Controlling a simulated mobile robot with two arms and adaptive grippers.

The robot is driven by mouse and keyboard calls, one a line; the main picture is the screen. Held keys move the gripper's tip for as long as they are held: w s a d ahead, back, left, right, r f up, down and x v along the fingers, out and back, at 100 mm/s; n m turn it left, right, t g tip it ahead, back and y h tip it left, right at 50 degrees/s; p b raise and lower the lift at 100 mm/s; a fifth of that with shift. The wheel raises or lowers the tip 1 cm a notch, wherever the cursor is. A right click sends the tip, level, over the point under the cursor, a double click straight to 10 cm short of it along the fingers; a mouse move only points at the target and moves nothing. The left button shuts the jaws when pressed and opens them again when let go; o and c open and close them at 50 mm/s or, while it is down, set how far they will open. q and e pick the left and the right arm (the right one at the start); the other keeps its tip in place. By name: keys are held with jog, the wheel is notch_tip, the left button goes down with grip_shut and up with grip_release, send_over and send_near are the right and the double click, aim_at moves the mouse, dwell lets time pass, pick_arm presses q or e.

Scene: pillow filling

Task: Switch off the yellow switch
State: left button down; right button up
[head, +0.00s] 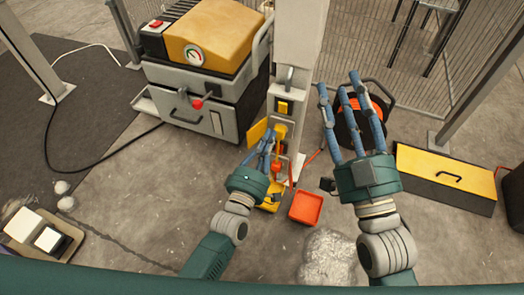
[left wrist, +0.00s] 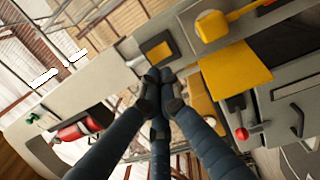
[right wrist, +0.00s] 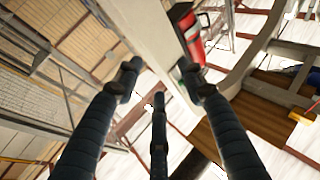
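The yellow switch (head: 284,107) is a square yellow piece in a dark frame on the grey box of the pillar in the head view. It also shows in the left wrist view (left wrist: 157,52), just beyond the fingertips. My left gripper (head: 268,140) is in front of the box, below the switch; its fingers are drawn together with nothing visible between them. The left wrist view (left wrist: 160,80) shows the tips bunched near the panel; whether they touch it I cannot tell. My right gripper (head: 338,88) is open and empty, fingers spread, to the right of the pillar.
A yellow plate (head: 257,132) and a yellow knob (left wrist: 210,26) stick out near the switch. A grey and yellow machine (head: 208,62) stands left of the pillar. A red tray (head: 306,207), cable reel (head: 377,108) and yellow toolbox (head: 440,173) are on the floor to the right.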

pick_arm(q)
jog(key=p+v, duration=0.1)
jog(key=v, duration=0.4)
pick_arm(e)
notch_tip(320, 180, down, 7)
jog(key=w+g+h, duration=0.1)
jog(key=g, duration=0.2)
jog(key=shift+d, duration=0.25)
jog(key=shift+w+r, duration=0.1)
jog(key=shift+r, duration=0.05)
